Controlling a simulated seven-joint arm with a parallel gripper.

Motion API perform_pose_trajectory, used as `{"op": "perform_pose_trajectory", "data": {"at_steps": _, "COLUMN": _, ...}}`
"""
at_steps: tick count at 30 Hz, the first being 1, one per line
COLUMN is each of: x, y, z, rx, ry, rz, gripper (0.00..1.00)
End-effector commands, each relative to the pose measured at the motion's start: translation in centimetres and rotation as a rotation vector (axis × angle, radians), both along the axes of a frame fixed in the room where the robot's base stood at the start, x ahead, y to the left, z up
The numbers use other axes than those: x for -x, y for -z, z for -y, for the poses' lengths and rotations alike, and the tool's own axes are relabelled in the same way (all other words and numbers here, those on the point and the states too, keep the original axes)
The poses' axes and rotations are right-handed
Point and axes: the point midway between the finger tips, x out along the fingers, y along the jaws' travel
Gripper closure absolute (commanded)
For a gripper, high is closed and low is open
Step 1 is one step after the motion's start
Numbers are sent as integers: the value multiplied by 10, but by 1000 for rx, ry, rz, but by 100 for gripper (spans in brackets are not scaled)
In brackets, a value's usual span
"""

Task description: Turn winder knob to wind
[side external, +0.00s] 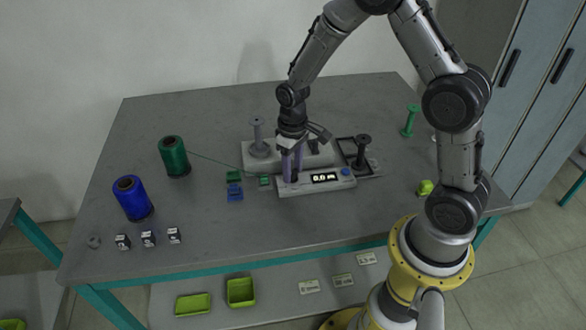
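The winder (340,182) is a light grey unit near the middle of the table, with a display reading 0.0 m and a blue button (345,171). My gripper (293,178) points straight down at the winder's left end. Its two pale purple fingers stand a little apart, with a small dark part, perhaps the knob, low between them. Whether the fingers touch it is too small to tell. A green thread (215,160) runs from the green spool (173,157) towards the winder; its far end is hidden or too fine to follow.
A grey spool (258,138) stands behind the winder, a dark bobbin (361,152) to its right, a green bobbin (410,120) farther right. A blue spool (132,198) and small labelled cubes (148,238) are at left. The front of the table is mostly clear.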

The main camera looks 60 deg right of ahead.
Motion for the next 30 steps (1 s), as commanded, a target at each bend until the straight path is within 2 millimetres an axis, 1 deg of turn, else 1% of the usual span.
{"op": "perform_pose_trajectory", "data": {"at_steps": 1, "x": 0, "y": 0, "z": 0, "rx": 0, "ry": 0, "rz": 1, "gripper": 41}}
{"op": "perform_pose_trajectory", "data": {"at_steps": 3, "x": 0, "y": 0, "z": 0, "rx": 0, "ry": -1, "rz": 0, "gripper": 29}}
{"op": "perform_pose_trajectory", "data": {"at_steps": 4, "x": 0, "y": 0, "z": 0, "rx": 0, "ry": -1, "rz": 0, "gripper": 28}}
{"op": "perform_pose_trajectory", "data": {"at_steps": 12, "x": 0, "y": 1, "z": 0, "rx": 0, "ry": -3, "rz": -1, "gripper": 28}}
{"op": "perform_pose_trajectory", "data": {"at_steps": 16, "x": 0, "y": -8, "z": 0, "rx": 1, "ry": -3, "rz": 1, "gripper": 28}}
{"op": "perform_pose_trajectory", "data": {"at_steps": 20, "x": -1, "y": -28, "z": 0, "rx": 1, "ry": -3, "rz": 4, "gripper": 28}}
{"op": "perform_pose_trajectory", "data": {"at_steps": 27, "x": -1, "y": -82, "z": 0, "rx": 1, "ry": -3, "rz": 6, "gripper": 28}}
{"op": "perform_pose_trajectory", "data": {"at_steps": 30, "x": -1, "y": -101, "z": 0, "rx": 1, "ry": -2, "rz": 5, "gripper": 28}}
